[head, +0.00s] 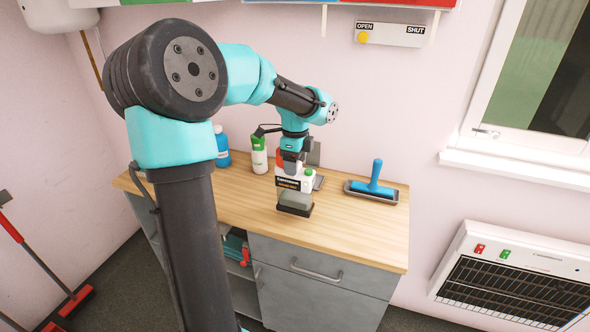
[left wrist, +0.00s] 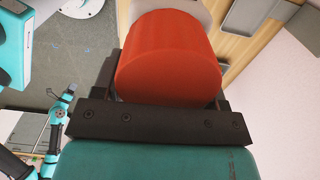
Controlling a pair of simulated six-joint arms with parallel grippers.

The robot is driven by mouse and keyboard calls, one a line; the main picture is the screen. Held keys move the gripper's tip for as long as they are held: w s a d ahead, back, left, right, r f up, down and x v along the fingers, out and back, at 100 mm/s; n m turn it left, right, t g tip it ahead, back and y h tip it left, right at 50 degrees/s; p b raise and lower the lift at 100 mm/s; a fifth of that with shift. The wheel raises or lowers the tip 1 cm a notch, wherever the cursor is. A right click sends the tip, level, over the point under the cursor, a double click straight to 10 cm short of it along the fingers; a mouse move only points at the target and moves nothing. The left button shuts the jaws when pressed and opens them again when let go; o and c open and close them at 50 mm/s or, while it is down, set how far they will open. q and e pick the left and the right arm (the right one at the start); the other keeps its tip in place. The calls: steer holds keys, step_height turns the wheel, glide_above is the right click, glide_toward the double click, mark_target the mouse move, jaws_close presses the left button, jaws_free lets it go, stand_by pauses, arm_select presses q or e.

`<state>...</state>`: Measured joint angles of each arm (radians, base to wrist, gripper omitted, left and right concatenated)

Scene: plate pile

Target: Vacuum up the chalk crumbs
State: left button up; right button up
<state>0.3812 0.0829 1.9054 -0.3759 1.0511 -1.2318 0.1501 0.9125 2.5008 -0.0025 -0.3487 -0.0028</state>
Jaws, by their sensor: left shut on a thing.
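My left gripper (head: 291,163) is shut on a handheld vacuum (head: 295,200), which is white and red with a grey lower part and a dark nozzle. The vacuum is upright, nozzle down, at the front part of the wooden worktop (head: 240,205); whether the nozzle touches the wood I cannot tell. In the left wrist view, its red rounded part (left wrist: 168,60) fills the space between the fingers. I make out no chalk crumbs on the worktop. My right gripper cannot be made out.
A blue bottle (head: 222,150) and a white and green bottle (head: 259,158) stand at the back. The front right of the worktop is clear. A wall heater (head: 510,275) hangs at right.

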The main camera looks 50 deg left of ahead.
arm_select(q)
steer(key=shift+r, duration=2.1)
